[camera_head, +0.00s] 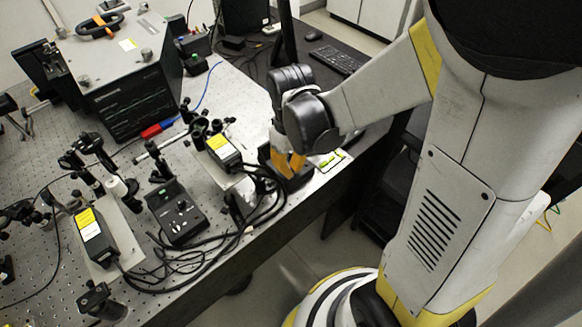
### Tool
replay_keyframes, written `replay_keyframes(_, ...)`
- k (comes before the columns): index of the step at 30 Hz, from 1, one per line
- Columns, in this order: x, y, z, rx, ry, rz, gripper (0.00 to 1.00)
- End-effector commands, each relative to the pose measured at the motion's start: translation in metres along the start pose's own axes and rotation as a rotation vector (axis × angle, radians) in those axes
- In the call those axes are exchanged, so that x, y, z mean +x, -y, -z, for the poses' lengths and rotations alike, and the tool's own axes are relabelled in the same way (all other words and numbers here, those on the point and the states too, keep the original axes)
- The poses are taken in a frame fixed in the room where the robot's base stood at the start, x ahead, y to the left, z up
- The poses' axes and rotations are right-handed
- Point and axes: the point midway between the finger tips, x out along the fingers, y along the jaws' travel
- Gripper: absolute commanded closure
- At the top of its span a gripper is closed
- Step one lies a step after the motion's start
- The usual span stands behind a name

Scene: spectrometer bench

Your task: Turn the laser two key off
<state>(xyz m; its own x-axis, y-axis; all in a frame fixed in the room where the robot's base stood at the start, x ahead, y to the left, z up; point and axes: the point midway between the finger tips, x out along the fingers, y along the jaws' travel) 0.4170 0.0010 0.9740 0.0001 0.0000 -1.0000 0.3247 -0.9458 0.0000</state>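My gripper (288,166) has orange fingers and points down at the right edge of the bench. Its fingertips are over or against a dark box (300,181), which they partly cover. Whether they touch a key is too small to tell, and no key can be made out on this box. A second black control box (180,214) with small light knobs or switches sits left of the gripper, apart from it. Two black laser units with yellow and white labels, a front one (95,237) and a rear one (222,150), stand beside the boxes. No laser number is readable.
Black cables (205,255) run along the bench's front edge. Several optical posts crowd the perforated bench (45,285). A large grey instrument (115,60) stands at the back left. A keyboard (340,59) lies on a dark desk behind my arm. Green-yellow items (331,160) lie right of the gripper.

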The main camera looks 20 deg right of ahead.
Motion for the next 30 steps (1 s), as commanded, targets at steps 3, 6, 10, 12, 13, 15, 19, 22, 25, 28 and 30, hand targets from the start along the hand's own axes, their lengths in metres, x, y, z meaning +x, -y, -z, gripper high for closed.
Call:
replay_keyframes(3,0.000,0.000,0.000,0.000,0.000,0.000,1.00)
replay_keyframes(6,0.000,0.000,0.000,0.000,0.000,0.000,1.00)
replay_keyframes(10,0.000,0.000,0.000,0.001,0.000,0.000,0.72)
replay_keyframes(12,0.000,0.000,0.000,0.001,0.000,0.000,0.72)
replay_keyframes(13,0.000,0.000,0.000,0.001,0.000,0.000,0.72)
replay_keyframes(15,0.000,0.000,0.000,0.001,0.000,0.000,0.72)
replay_keyframes(19,-0.002,0.000,0.000,0.001,0.000,0.000,0.72)
replay_keyframes(22,-0.011,0.000,0.000,0.001,0.000,0.000,0.72)
replay_keyframes(25,-0.028,0.000,-0.001,0.001,0.000,0.000,0.72)
replay_keyframes(28,-0.050,0.000,-0.001,0.001,0.000,0.000,0.72)
replay_keyframes(30,-0.065,0.000,-0.001,0.001,0.000,0.000,0.72)
